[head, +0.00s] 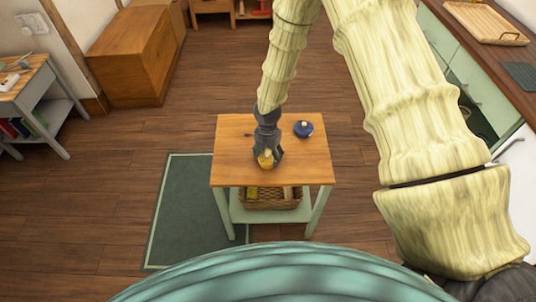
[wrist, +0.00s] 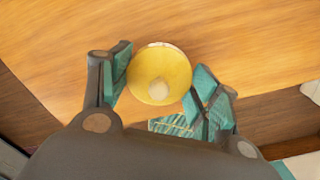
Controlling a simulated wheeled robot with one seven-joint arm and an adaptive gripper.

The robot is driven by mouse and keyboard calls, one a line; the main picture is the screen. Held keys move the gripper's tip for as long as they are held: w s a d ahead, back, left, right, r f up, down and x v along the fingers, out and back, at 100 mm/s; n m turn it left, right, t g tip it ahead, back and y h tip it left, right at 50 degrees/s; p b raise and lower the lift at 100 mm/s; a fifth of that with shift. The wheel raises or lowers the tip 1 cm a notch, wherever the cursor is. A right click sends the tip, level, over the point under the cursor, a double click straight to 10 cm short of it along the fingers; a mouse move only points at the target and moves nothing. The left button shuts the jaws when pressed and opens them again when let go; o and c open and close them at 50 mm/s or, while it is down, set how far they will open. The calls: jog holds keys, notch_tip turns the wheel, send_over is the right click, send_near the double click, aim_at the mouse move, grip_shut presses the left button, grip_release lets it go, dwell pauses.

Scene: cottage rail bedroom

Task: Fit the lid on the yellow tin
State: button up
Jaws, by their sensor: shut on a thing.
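In the head view my gripper (head: 267,154) points down over the front middle of the small table, and a bit of the yellow thing (head: 265,161) shows between the fingers.
The small wooden-topped table (head: 233,140) also bears a round blue pot with a knob (head: 303,129), behind and right of my gripper. A wicker basket (head: 270,202) stands on its lower shelf. The table top's left and front right are clear.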

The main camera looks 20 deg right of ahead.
jog(key=shift+f, duration=0.45)
dwell(1.1)
jog(key=o, duration=0.9)
jog(key=shift+o, duration=0.2)
jog(key=shift+r, duration=0.1)
notch_tip(320, 180, up, 12)
jog(key=shift+f, duration=0.1)
dwell(0.3)
